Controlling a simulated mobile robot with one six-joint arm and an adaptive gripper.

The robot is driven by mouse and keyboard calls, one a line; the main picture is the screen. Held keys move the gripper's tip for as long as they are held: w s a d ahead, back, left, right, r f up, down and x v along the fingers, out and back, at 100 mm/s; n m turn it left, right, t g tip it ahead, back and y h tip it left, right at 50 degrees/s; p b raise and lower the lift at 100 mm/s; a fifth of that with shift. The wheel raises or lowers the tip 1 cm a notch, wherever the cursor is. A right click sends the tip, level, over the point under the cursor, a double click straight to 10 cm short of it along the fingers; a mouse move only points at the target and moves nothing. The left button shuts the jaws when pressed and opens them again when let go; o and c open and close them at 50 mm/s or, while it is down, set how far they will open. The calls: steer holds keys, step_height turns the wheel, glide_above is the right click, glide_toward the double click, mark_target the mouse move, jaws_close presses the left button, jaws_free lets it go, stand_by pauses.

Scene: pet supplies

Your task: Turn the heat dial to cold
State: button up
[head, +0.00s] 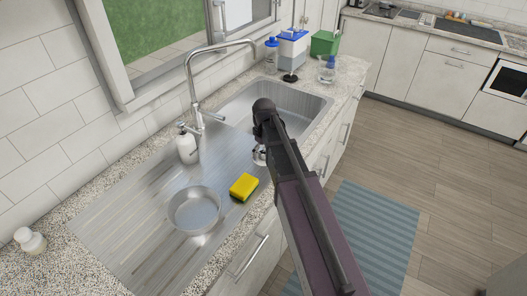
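I cannot make out a heat dial in the head view. A tall chrome faucet (190,85) stands behind the sink and curves over it; a small lever shows near its base, and no temperature marking is readable. My gripper (259,156) is only partly visible, small and silvery below the dark end of my arm.
On the drainer are a metal bowl (194,209), a yellow sponge (244,187) and a white soap bottle (187,147). The sink basin (290,100) lies beyond. Blue-and-white and green containers (325,43) stand at the back. A hob (381,10) and oven (510,80) are across the room. A blue rug (375,225) covers some floor.

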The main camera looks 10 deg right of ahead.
steer(key=shift+m, duration=0.5)
